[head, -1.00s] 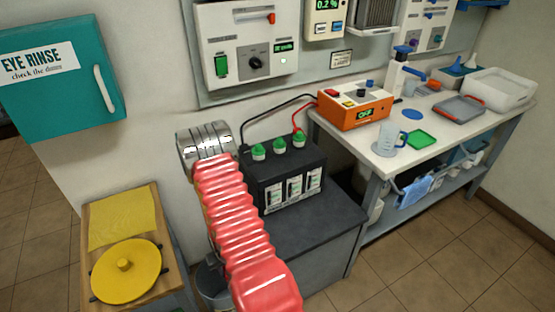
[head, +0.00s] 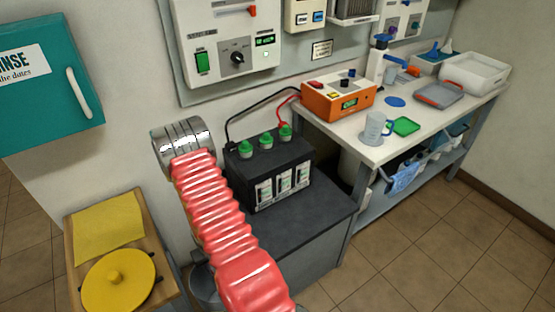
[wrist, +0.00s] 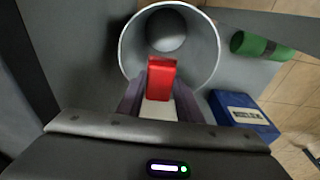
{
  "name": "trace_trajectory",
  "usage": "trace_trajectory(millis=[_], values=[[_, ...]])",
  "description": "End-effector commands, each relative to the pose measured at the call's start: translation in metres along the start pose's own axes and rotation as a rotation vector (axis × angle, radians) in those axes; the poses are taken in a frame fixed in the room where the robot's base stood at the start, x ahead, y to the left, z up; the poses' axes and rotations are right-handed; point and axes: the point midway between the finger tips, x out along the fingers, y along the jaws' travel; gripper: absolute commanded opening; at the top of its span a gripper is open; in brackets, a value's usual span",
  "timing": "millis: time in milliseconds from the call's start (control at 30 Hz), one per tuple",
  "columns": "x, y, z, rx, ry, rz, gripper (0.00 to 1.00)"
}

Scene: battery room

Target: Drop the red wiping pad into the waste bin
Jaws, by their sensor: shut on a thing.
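The red wiping pad (wrist: 161,78) is a small red block in the wrist view, clamped between the two fingers of my gripper (wrist: 158,94). A white part shows just below it. The pad lies in front of the round mouth of the grey waste bin (wrist: 125,48), near the rim's lower side in the picture. The height between pad and rim is hard to judge. The bin's inside looks empty where I can see it. In the head view my red-sleeved arm hides my gripper and the pad. A grey round edge, likely the bin (head: 203,288), shows beside the arm.
In the wrist view a green cylinder (wrist: 262,46) and a blue box (wrist: 242,113) lie right of the bin. In the head view a black battery (head: 270,172) stands on a dark cabinet (head: 312,222). A wooden stand (head: 72,285) with a yellow lid (head: 118,281) is at left.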

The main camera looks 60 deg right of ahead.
Motion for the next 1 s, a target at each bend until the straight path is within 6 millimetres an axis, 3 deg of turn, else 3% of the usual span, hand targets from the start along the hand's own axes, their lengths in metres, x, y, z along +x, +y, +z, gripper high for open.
trace_trajectory(millis=[533, 967, 1000], values=[[0.049, 0.001, 0.008, 0.004, -0.001, 0.001, 0.11], [0.056, 0.002, 0.009, 0.005, 0.000, 0.001, 0.11], [0.056, 0.002, 0.009, 0.005, 0.000, 0.001, 0.34]])
